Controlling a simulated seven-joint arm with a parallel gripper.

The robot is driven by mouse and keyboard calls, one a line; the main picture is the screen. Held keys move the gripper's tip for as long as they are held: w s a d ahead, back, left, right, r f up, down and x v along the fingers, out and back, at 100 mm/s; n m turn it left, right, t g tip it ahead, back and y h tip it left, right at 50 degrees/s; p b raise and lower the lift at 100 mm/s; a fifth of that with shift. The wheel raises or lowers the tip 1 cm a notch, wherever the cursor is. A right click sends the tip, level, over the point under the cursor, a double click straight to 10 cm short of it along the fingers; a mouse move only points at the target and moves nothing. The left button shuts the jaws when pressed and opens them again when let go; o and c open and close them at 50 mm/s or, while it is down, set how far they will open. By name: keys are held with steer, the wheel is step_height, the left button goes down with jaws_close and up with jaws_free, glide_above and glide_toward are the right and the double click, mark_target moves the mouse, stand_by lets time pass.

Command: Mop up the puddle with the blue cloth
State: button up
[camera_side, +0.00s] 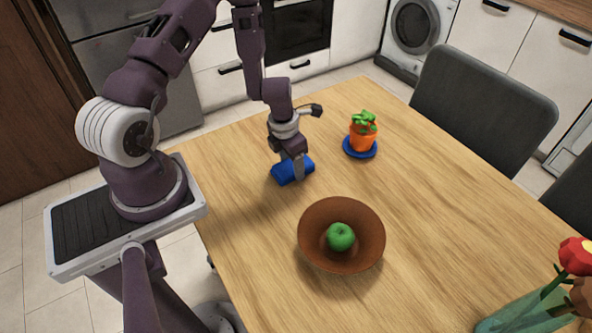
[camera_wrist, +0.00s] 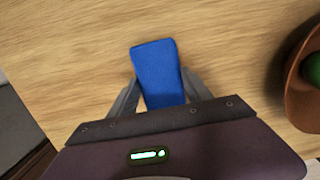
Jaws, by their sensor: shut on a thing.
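The blue cloth (camera_side: 284,172) is a folded block near the left edge of the wooden table, at or just above its surface. My gripper (camera_side: 298,168) points down and is shut on the cloth. In the wrist view the cloth (camera_wrist: 155,66) sticks out between the two fingers of my gripper (camera_wrist: 160,95), with bare wood around it. I cannot tell whether the cloth touches the table. No puddle can be made out on the wood in either view; the wood under the cloth is hidden.
A brown bowl (camera_side: 315,215) with a green apple (camera_side: 341,237) stands in front of the cloth. An orange plant pot (camera_side: 362,136) on a blue saucer (camera_side: 350,152) stands behind right. Flowers in a glass vase (camera_side: 515,315) stand at front right. The table's (camera_side: 440,220) middle is clear.

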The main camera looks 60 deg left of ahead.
mark_target(308, 189)
steer(key=shift+w+a, duration=0.1)
steer(key=shift+a, duration=0.25)
steer(key=d, duration=0.5)
steer(key=w+d, duration=0.1)
steer(key=d, duration=0.1)
steer(key=shift+w+d, duration=0.1)
steer(key=shift+d, duration=0.25)
steer(key=shift+s+a, duration=0.45)
steer(key=shift+a, duration=0.8)
steer(key=shift+s+a, duration=0.45)
steer(key=shift+a, duration=0.8)
steer(key=shift+s+a, duration=0.45)
steer(key=shift+a, duration=0.8)
steer(key=d, duration=0.2)
steer(key=w+d, duration=0.1)
steer(key=d, duration=0.4)
steer(key=shift+w+d, duration=0.2)
steer(key=shift+d, duration=0.1)
steer(key=shift+w+a, duration=0.25)
steer(key=shift+a, duration=1.05)
steer(key=shift+w+a, duration=0.2)
steer(key=shift+a, duration=1.1)
steer(key=shift+w+a, duration=0.25)
steer(key=shift+a, duration=1.05)
steer(key=shift+r, duration=4.1)
